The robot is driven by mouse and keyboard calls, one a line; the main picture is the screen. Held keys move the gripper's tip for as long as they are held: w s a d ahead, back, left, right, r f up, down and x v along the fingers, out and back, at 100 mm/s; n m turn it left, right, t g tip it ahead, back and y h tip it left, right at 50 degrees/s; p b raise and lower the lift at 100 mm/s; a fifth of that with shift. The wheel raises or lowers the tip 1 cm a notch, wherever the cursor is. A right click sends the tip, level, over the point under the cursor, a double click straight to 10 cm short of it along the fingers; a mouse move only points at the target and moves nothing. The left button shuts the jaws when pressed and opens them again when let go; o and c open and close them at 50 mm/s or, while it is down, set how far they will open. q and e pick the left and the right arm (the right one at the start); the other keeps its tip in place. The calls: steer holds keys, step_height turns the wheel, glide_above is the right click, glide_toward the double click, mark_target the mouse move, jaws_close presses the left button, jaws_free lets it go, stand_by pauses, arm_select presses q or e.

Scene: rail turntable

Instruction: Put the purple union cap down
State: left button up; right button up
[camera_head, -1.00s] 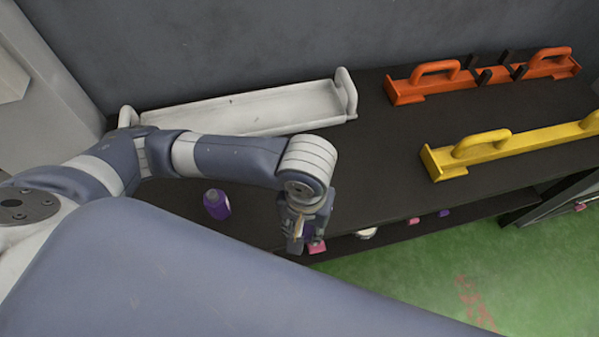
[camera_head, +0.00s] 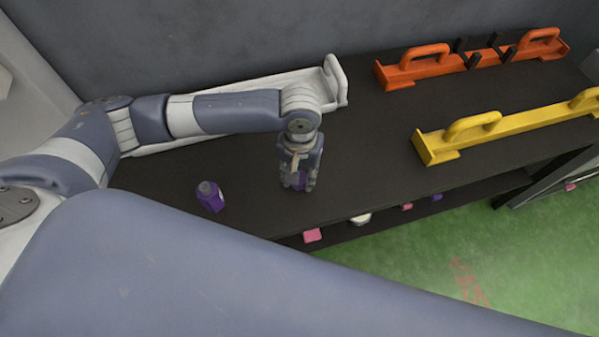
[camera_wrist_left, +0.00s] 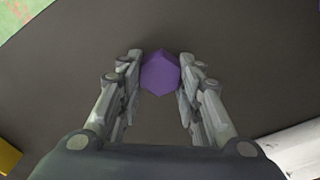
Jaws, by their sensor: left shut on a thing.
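The purple union cap (camera_wrist_left: 160,73) shows in the left wrist view as a hexagonal purple piece between my fingertips. My left gripper (camera_head: 298,184) is shut on it, above the dark bench top in the head view, where the cap (camera_head: 299,181) is mostly hidden by the fingers. I cannot tell whether the cap touches the surface. It also shows in the left wrist view that the gripper (camera_wrist_left: 160,78) grips it from both sides. My right gripper is not in view.
A white tray (camera_head: 335,85), an orange holder (camera_head: 425,68) and a yellow holder (camera_head: 500,130) lie on the dark bench (camera_head: 380,150). Small pink pieces (camera_head: 312,236) sit on a lower shelf. Bare bench surrounds the gripper.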

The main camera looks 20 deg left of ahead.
arm_select(q)
steer(key=o, duration=1.2)
steer(key=shift+f, duration=0.1)
step_height(320, 180, up, 12)
steer(key=shift+r+p, duration=0.15)
steer(key=shift+p, duration=0.25)
steer(key=shift+d, duration=0.1)
